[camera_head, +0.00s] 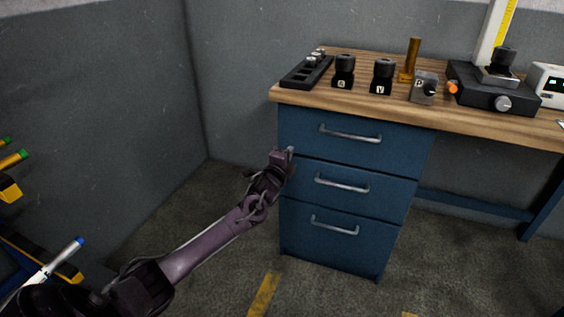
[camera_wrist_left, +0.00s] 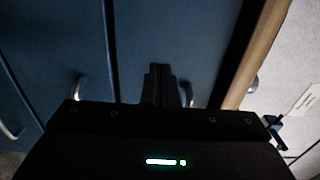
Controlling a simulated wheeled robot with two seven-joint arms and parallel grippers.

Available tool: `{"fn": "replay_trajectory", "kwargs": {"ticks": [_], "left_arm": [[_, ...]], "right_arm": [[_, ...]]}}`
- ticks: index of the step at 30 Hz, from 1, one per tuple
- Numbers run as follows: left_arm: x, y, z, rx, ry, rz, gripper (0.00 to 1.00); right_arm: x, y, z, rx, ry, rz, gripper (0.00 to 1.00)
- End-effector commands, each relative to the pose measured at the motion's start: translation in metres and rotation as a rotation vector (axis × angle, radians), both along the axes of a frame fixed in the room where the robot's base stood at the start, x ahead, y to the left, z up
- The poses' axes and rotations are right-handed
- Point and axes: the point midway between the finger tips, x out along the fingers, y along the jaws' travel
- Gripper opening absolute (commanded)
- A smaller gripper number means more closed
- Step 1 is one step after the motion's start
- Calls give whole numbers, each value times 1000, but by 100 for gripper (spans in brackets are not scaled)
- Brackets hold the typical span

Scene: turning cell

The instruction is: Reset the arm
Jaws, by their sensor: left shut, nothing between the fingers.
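My left arm comes in from the lower left in the head view. My left gripper (camera_head: 289,154) is shut and empty, in front of the left edge of the blue drawer cabinet (camera_head: 288,215), near the level between its top and middle drawers. In the left wrist view the closed fingers (camera_wrist_left: 158,82) show dark against the blue drawer fronts. I cannot tell whether the fingertips touch the cabinet. My right gripper is not in view.
A wooden benchtop (camera_head: 460,118) over the cabinet carries a black tray (camera_head: 306,72), black holders (camera_head: 382,77), a brass post (camera_head: 411,60) and a black-based instrument (camera_head: 490,88). Grey walls stand left and behind. Coloured-tipped tools (camera_head: 62,258) are at lower left. Floor before the cabinet is clear.

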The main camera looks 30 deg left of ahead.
Motion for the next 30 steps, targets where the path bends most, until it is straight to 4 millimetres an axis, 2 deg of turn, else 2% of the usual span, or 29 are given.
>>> {"fn": "replay_trajectory", "kwargs": {"ticks": [3,9,20,23,26,29,30], "left_arm": [[-21,-6,1,0,2,-3,0],[-44,-11,1,0,1,-3,0],[-53,-16,-4,-13,9,-1,0],[-62,-29,-28,-83,61,0,0],[-83,-57,-73,-227,166,13,0],[-120,-93,-127,-416,313,53,0],[-138,-109,-148,-492,374,76,0]], "right_arm": [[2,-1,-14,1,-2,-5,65],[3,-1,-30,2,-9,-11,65],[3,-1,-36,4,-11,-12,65],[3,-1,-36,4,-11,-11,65],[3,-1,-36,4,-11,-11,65],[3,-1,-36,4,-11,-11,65],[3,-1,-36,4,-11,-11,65]]}}
